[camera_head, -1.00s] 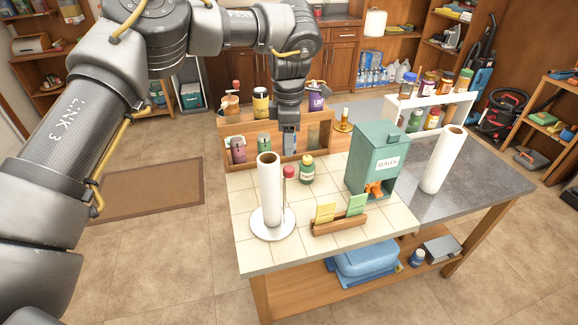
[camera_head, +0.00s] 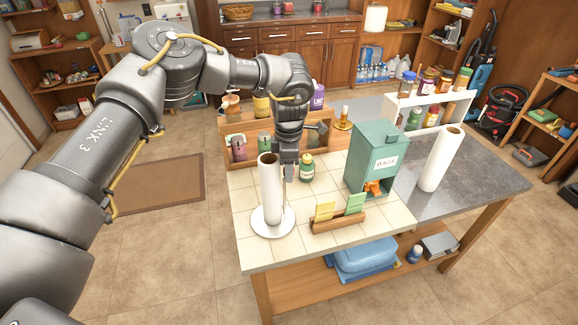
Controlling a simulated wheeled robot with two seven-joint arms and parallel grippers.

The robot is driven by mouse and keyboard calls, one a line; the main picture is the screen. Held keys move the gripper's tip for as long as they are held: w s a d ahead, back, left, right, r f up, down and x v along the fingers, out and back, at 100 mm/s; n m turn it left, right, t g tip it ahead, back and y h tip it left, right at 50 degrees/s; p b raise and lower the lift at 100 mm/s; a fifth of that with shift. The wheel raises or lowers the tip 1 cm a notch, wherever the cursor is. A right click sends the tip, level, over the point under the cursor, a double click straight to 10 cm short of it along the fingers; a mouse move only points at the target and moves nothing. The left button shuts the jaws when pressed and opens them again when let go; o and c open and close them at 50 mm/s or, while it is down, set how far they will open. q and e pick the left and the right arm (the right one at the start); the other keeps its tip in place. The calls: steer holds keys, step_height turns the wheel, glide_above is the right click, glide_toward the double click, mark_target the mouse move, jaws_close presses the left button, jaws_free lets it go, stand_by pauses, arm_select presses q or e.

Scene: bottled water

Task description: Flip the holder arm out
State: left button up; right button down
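A white paper towel roll (camera_head: 269,188) stands upright on a round white holder base (camera_head: 258,226) at the front left of the tiled counter. The holder's thin side arm, with a red knob on top, is hidden now behind my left gripper. My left gripper (camera_head: 289,173) comes down from above just right of the roll, where the side arm stands. Its fingertips are small and partly behind the roll, so I cannot tell whether they are open or shut, or whether they touch the arm. My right gripper is not in view.
A green bottle (camera_head: 306,170) stands close to the right of my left gripper. A wooden card holder (camera_head: 338,222), a green bags box (camera_head: 373,158) and a second, tilted roll (camera_head: 440,160) are farther right. A wooden rack (camera_head: 237,157) with jars stands behind.

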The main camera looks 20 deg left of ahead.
arm_select(q)
steer(key=c, duration=0.7)
steer(key=shift+c, duration=0.2)
steer(key=shift+w+d+n, duration=0.1)
steer(key=shift+d+n, duration=0.05)
steer(key=shift+n, duration=0.15)
steer(key=w+d+n+p, duration=0.1)
steer(key=w+n, duration=0.4)
steer(key=n, duration=0.9)
steer(key=shift+w+d+p, duration=0.3)
steer(key=shift+w+p, duration=0.1)
steer(key=shift+n, duration=0.3)
steer(key=o, duration=1)
